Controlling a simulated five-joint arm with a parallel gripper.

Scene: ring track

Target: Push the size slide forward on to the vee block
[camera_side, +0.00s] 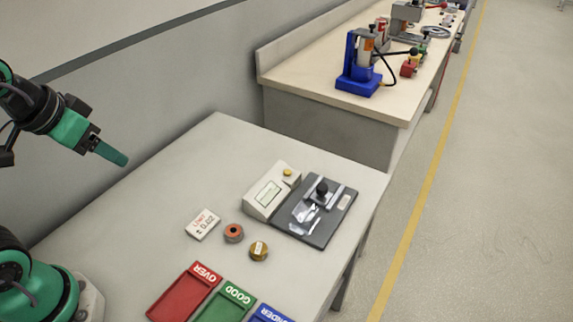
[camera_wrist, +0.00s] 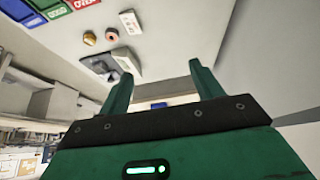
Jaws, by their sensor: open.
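A dark fixture plate (camera_side: 323,236) lies on the grey table. On it, a slide with a black knob (camera_side: 322,187) sits at the far part, between light rails. A silvery block (camera_side: 304,212), which looks like the vee block, is nearer on the plate; a gap between it and the slide is too small to judge. My gripper (camera_side: 113,154) is in the air at the left, well away from the fixture and touching nothing. In the wrist view my gripper (camera_wrist: 158,72) has its two green fingers apart and empty. The plate (camera_wrist: 97,62) shows there partly behind the left finger.
A beige readout box (camera_side: 270,192) stands left of the plate. A white label block (camera_side: 203,224), a red-topped ring (camera_side: 234,232) and a brass ring (camera_side: 259,250) lie nearer. Red (camera_side: 184,291), green (camera_side: 225,301) and blue (camera_side: 268,314) trays line the front. The table's left is clear.

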